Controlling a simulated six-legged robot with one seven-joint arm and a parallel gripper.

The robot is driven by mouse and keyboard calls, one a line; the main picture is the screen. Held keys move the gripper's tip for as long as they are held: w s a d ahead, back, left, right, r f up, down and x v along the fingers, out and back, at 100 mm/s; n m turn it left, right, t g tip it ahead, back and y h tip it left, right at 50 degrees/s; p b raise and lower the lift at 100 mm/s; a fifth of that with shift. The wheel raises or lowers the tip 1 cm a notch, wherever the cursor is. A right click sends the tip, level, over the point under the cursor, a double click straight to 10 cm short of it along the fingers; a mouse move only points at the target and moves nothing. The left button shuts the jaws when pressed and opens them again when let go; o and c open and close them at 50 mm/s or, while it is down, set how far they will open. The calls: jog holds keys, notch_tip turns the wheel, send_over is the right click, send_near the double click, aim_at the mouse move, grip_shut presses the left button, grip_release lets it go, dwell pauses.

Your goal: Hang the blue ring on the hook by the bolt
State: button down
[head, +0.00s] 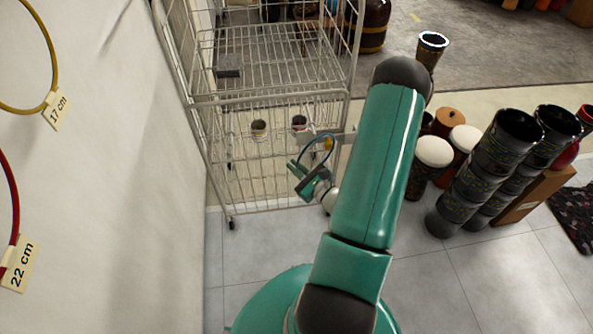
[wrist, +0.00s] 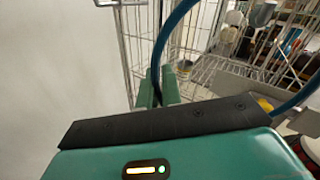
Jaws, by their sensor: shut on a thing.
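The thin blue ring (head: 317,136) stands up above my gripper (head: 297,170) in the head view, in front of the wire cage. In the wrist view, my green fingers (wrist: 158,90) are shut on the near side of the blue ring (wrist: 163,40). The ring rises from them, and another stretch of it crosses at the right. A small yellow-orange piece (head: 328,144) shows close to the ring, and a yellow piece also shows in the wrist view (wrist: 265,104); I cannot tell what it is. I cannot make out the hook or the bolt.
A white wall on the left carries a yellow ring (head: 53,50) tagged 17 cm and a red ring (head: 14,205) tagged 22 cm. A wire cage cart (head: 270,97) stands ahead. Goblet drums (head: 470,180) crowd the right. Tiled floor (head: 440,285) is clear in front.

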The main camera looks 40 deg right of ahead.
jog(key=w+d+f, duration=0.2)
jog(key=w+d, duration=0.2)
jog(key=w, duration=0.1)
jog(key=shift+w, duration=0.35)
dwell(0.7)
dwell(0.6)
jog(key=c, duration=1.5)
grip_release()
jog(key=shift+a, duration=0.1)
jog(key=s, duration=1.4)
